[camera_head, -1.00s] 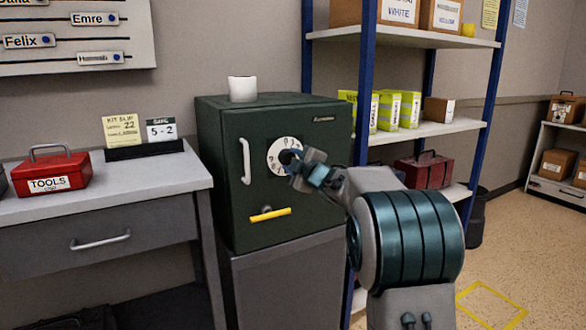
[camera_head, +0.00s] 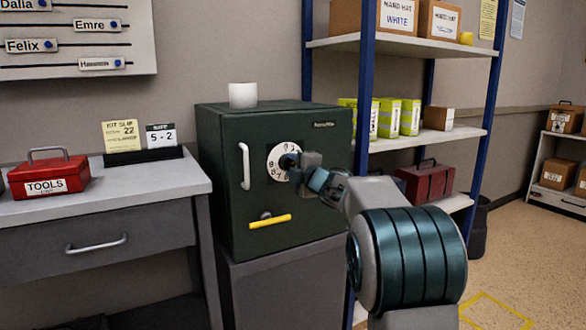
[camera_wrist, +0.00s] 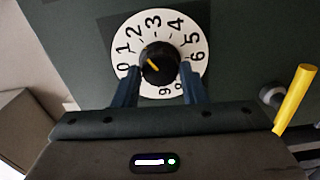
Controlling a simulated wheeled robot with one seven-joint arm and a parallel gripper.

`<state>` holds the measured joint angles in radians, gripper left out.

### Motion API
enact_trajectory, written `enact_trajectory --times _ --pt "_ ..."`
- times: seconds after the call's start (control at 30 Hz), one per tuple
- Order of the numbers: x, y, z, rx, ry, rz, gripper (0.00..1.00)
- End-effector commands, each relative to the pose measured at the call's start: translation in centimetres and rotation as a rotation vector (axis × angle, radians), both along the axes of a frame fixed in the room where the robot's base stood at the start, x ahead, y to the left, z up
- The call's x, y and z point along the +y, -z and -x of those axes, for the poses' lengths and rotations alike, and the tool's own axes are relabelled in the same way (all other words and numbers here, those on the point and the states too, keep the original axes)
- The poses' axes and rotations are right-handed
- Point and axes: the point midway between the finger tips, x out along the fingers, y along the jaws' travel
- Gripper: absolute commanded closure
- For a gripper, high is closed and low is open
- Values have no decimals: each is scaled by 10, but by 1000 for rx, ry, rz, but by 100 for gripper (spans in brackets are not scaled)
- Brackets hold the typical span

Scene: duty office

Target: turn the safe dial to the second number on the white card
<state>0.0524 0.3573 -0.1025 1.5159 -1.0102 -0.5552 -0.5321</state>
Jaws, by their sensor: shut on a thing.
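The white safe dial (camera_head: 273,163) is on the dark green safe's door. My gripper (camera_head: 293,163) reaches it from the right. In the wrist view the two blue fingers (camera_wrist: 158,76) are shut on the dark knob (camera_wrist: 166,57) at the centre of the numbered ring (camera_wrist: 145,25). The knob's orange mark (camera_wrist: 153,65) points up and left, roughly toward the 1, perhaps between 1 and 2. The lower numbers are partly hidden by the fingers. The white card (camera_head: 161,136) reads "SAFE 5 - 2" and stands in a black holder on the desk.
The safe (camera_head: 225,190) stands on a grey cabinet, with a white cup (camera_head: 243,95) on top. A yellow handle (camera_head: 270,222) sticks out below the dial, also in the wrist view (camera_wrist: 295,97). A blue-post shelf (camera_head: 364,110) is close right. A red toolbox (camera_head: 48,178) sits on the desk.

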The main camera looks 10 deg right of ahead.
Motion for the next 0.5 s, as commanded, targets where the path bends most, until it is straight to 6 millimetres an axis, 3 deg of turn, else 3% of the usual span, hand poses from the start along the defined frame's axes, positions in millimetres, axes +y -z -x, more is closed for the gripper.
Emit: enact_trajectory --times 0.17,0.2,0.27,0.5 --pt "1 0 0 0 -2 -1 84" --pt "1 0 0 0 -3 -1 59" --pt "1 0 0 0 -2 -1 42" --pt "0 0 0 0 0 -1 40"
